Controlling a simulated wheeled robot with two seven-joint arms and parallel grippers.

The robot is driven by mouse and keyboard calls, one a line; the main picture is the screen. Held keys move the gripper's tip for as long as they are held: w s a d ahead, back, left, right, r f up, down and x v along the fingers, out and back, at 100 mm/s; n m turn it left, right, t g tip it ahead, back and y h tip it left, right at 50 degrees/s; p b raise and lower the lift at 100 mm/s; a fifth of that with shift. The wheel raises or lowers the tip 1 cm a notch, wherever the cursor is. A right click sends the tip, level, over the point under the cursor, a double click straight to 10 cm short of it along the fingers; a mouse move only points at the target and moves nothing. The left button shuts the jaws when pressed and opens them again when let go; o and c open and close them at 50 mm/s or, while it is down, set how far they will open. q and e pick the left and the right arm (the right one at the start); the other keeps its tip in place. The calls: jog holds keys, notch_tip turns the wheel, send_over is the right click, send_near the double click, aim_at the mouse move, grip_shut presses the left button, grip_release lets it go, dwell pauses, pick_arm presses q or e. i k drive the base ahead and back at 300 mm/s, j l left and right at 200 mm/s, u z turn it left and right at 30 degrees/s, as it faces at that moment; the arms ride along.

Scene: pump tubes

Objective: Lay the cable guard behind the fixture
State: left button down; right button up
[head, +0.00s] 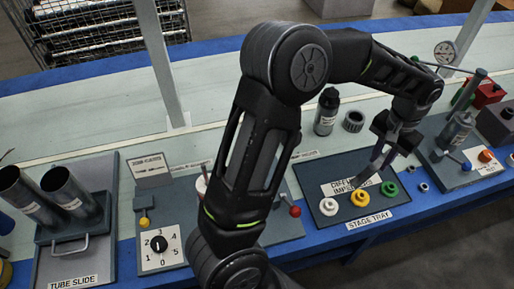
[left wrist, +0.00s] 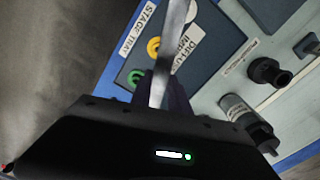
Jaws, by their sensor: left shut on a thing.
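My left gripper (head: 384,150) is above the back right part of the stage tray in the head view. It is shut on a long, thin grey strip, which I take to be the cable guard (left wrist: 174,45). In the left wrist view the strip runs up out of the picture from between the fingers (left wrist: 160,92). In the head view it is small and partly hidden by the gripper. A fixture (head: 457,132) with an upright grey cylinder and a post stands on a dark base at the right. My right gripper is not in view.
The stage tray (head: 392,212) holds white, yellow and green rings. A red box (head: 486,93) is at the far right. The tube slide (head: 104,265) is at the left. My arm hides the middle.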

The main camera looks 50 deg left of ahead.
aim_at(188, 155)
jog(key=k+j+u, duration=0.1)
jog(key=k+u, duration=0.15)
jog(key=k, duration=0.2)
jog(key=k+j+u, duration=0.3)
jog(key=k+l, duration=0.05)
jog(key=k, duration=0.05)
